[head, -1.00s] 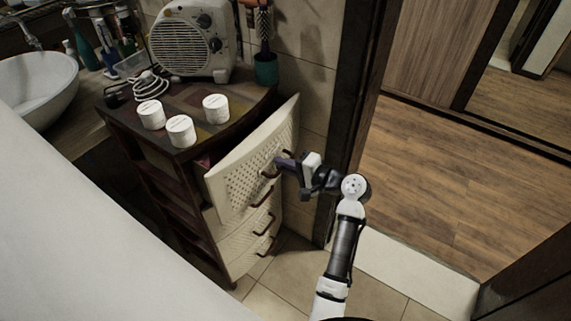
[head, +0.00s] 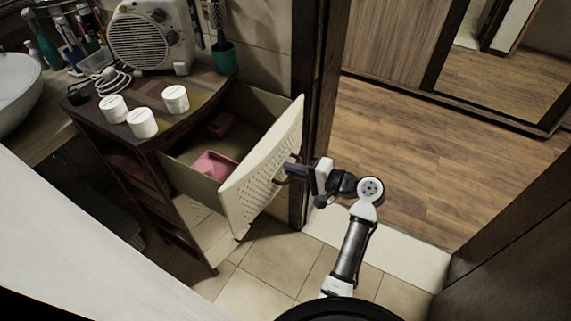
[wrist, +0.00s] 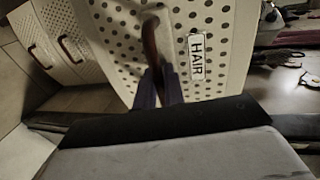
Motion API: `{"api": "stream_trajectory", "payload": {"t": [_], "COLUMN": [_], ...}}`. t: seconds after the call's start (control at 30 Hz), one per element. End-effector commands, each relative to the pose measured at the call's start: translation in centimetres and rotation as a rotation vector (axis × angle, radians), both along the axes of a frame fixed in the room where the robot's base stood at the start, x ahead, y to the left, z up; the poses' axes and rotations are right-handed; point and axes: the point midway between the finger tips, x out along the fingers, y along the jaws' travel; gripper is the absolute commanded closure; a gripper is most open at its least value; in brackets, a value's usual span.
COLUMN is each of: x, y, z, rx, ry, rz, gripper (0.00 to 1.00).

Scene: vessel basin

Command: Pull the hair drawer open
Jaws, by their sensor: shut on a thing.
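The hair drawer (head: 262,172) is the top drawer of a dark cabinet and is pulled well out. Its perforated cream front shows a "HAIR" label (wrist: 196,52) in the wrist view. Its brown curved handle (wrist: 150,40) runs down between my fingers. My gripper (head: 290,170) is shut on the handle at the front's outer face; it also shows in the wrist view (wrist: 158,88). Inside the drawer are a pink box (head: 213,165) and a smaller dark pink item (head: 221,124).
Three white jars (head: 143,122), a fan heater (head: 150,36) and a teal cup with a brush (head: 224,58) stand on the cabinet top (head: 190,95). A dark door frame (head: 318,90) is close behind the drawer front. Tiled floor (head: 265,265) lies in front.

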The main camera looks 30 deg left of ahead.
Motion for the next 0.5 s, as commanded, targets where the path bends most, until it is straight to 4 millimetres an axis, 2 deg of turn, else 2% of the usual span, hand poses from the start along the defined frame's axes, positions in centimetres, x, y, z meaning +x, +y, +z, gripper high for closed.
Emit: {"api": "stream_trajectory", "payload": {"t": [0.5], "x": [0.09], "y": [-0.70], "z": [0.06], "rx": [0.001], "ry": [-0.002], "rz": [-0.003], "gripper": [1.00]}}
